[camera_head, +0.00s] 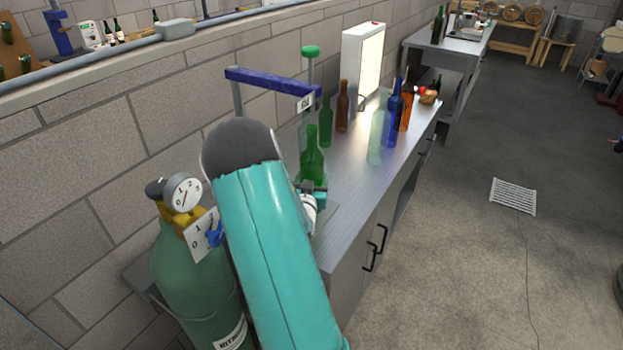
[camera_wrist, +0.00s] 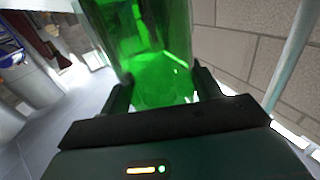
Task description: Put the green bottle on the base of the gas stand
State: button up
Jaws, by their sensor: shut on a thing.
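A green bottle (camera_head: 312,166) stands roughly upright in my gripper (camera_head: 313,188) above the near part of the steel bench. In the wrist view the same bottle (camera_wrist: 150,45) fills the space between the two dark fingers of my gripper (camera_wrist: 163,92), which is shut on it. The gas stand shows a blue crossbar (camera_head: 268,82), grey posts and a green knob on top. My teal arm hides much of its lower part, so I cannot tell whether the bottle touches its base. A second green bottle (camera_head: 326,122) stands further back.
The bench (camera_head: 365,178) also carries a brown bottle (camera_head: 342,110), a pale clear bottle (camera_head: 376,138), a blue bottle (camera_head: 393,118) and an orange bottle (camera_head: 406,108). A lit panel (camera_head: 369,62) stands behind. A green gas cylinder (camera_head: 190,275) with a gauge (camera_head: 184,192) is beside my arm.

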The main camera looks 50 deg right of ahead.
jog(key=shift+w+f, duration=0.2)
jog(key=shift+f, duration=0.05)
jog(key=o, duration=1.2)
jog(key=shift+a, duration=0.1)
jog(key=shift+c, duration=0.2)
jog(key=shift+o, duration=0.7)
jog(key=shift+s+r, duration=0.1)
jog(key=shift+s, duration=0.1)
jog(key=shift+w, duration=0.15)
jog(key=shift+a, duration=0.1)
jog(key=v, duration=1.1)
jog(key=shift+s+a, duration=0.25)
jog(key=shift+a, duration=0.05)
